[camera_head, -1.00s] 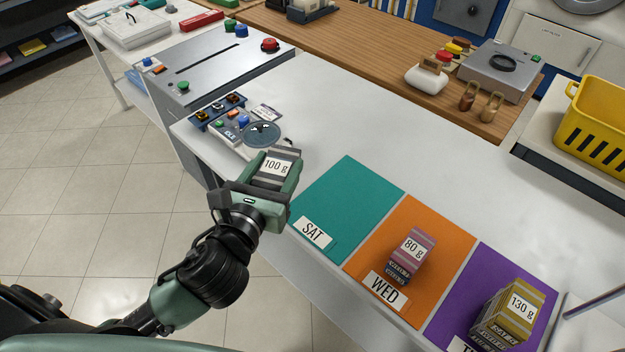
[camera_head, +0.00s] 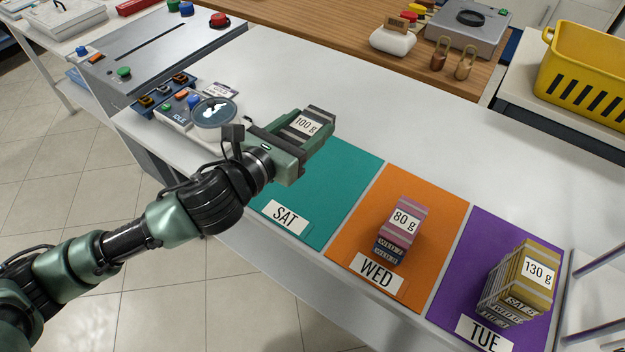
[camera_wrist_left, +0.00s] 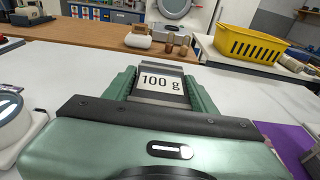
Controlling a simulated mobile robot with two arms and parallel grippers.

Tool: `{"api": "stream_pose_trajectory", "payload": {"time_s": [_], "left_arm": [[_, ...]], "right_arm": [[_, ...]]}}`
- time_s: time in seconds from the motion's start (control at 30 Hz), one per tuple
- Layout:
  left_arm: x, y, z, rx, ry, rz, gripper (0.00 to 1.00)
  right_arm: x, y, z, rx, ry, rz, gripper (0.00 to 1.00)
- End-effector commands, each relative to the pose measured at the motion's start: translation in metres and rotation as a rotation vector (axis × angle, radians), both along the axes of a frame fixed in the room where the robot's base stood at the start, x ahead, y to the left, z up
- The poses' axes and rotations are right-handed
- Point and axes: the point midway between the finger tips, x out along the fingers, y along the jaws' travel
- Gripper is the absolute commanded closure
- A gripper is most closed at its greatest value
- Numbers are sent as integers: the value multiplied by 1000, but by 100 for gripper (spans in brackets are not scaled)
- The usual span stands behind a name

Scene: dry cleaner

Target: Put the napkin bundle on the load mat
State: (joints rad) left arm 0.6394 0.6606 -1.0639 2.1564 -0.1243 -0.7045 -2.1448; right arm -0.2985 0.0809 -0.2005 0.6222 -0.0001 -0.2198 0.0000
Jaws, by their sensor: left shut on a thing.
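My left gripper (camera_head: 308,128) is shut on a grey bundle (camera_head: 321,114) with a white "100 g" label. It holds the bundle above the far left part of the teal SAT mat (camera_head: 345,180). In the left wrist view the bundle (camera_wrist_left: 172,71) sits between the green fingers, label up. The orange WED mat (camera_head: 450,215) bears a pink "80 g" bundle (camera_head: 411,212). The purple TUE mat (camera_head: 480,235) bears a yellow "130 g" bundle (camera_head: 520,285). I cannot tell which surface is the load mat. My right gripper is not in view.
A round dark disc (camera_head: 208,117) and a small control box (camera_head: 172,118) are at the counter's left end. A grey machine (camera_head: 150,55) stands beyond. A yellow basket (camera_head: 585,65) is at the back right. The white counter (camera_head: 390,125) behind the mats is clear.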

Motion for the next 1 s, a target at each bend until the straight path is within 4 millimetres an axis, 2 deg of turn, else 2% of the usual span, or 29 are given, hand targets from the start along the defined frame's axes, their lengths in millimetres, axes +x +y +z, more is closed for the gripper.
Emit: {"api": "stream_pose_trajectory", "payload": {"time_s": [0.03, 0.2, 0.4, 0.6, 0.83, 1.0], "left_arm": [[-1, 0, -20, -1, 9, 2, 87], [-1, 0, -66, -2, 7, 2, 87], [-1, 0, -107, -2, 2, 1, 87], [0, 0, -123, -1, 0, 2, 87], [-1, 0, -157, -2, 2, 1, 87], [0, 0, -162, 0, -2, 2, 87]], "right_arm": [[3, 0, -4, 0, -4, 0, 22], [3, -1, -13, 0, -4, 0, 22], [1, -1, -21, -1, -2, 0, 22], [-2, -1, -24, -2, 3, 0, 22], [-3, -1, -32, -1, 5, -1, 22], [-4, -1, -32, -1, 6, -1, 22]]}}
